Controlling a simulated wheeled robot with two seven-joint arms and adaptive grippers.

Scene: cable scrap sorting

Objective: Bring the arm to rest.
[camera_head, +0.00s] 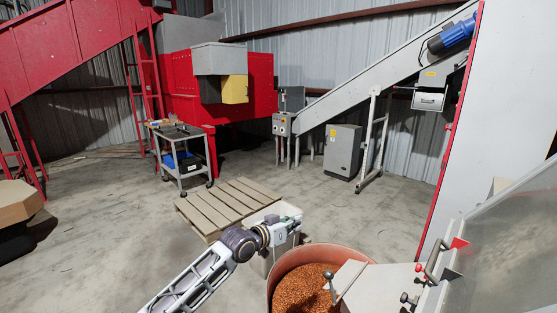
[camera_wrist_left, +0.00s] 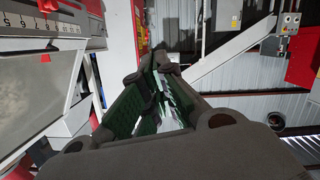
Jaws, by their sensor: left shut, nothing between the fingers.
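My left arm comes in from the bottom left of the head view. Its gripper (camera_head: 290,224) is above a pale bin (camera_head: 260,262), just to the left of the copper-filled drum. In the left wrist view the dark fingers with green inner pads (camera_wrist_left: 160,65) meet at their tips. The gripper is shut and empty. My right gripper is not in view.
A reddish drum (camera_head: 278,274) of copper granules stands right of the gripper, beside a machine with levers (camera_head: 432,262). A wooden pallet (camera_head: 225,203) lies behind the bin. A tool cart (camera_head: 181,153) stands farther back. The floor at left is open.

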